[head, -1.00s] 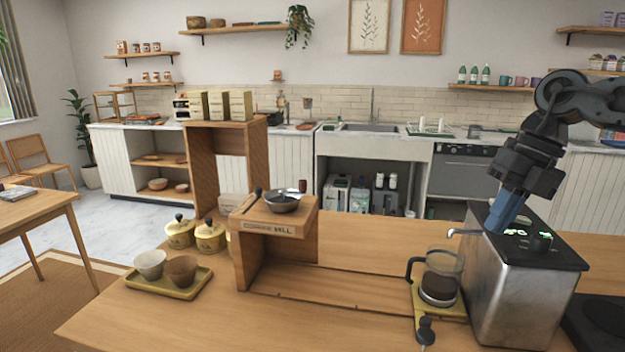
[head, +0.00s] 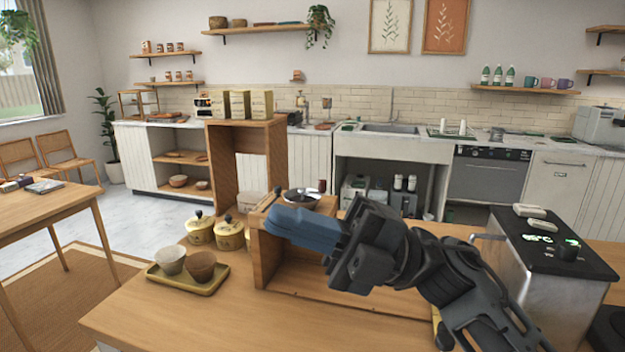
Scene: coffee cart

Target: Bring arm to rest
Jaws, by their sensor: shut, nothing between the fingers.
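My gripper (head: 272,226) has blue fingers that are shut with nothing between them. It points left in front of the wooden coffee mill stand (head: 262,262) and covers its sign and part of its top. Whether it touches the stand cannot be told. My dark arm reaches in from the lower right over the counter. It hides the glass coffee pot and most of that pot's yellow base.
The steel coffee machine (head: 560,285) stands right of my arm. A yellow tray (head: 207,287) with two cups and several yellow lidded pots (head: 201,229) stand left of the mill. The counter's front left (head: 170,325) is clear.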

